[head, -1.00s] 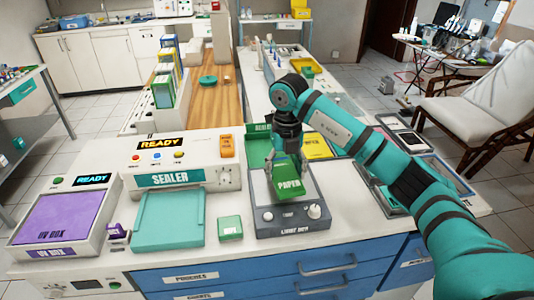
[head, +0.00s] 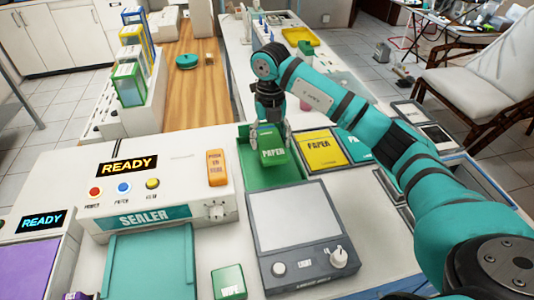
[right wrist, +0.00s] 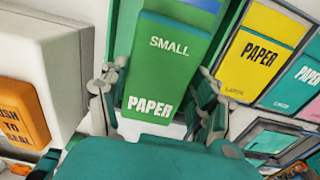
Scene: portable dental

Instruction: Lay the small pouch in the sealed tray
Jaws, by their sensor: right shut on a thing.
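The small pouch (head: 272,150) is green with the words SMALL and PAPER, which read clearly in the right wrist view (right wrist: 168,70). My right gripper (head: 271,124) is shut on it, with a finger at each side. The pouch is over the green sealed tray (head: 262,180), which stands beside the sealer and behind the light box. The pouch and gripper hide the tray's far part and most of its label. I cannot tell whether the pouch touches the tray. My left gripper is out of view.
The sealer (head: 153,218) stands left of the tray, with an orange block (head: 216,168) on top. The light box (head: 298,220) is in front and its plate is bare. A yellow paper pouch (head: 319,150) lies to the right. A green wipe cube (head: 229,282) sits at the front.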

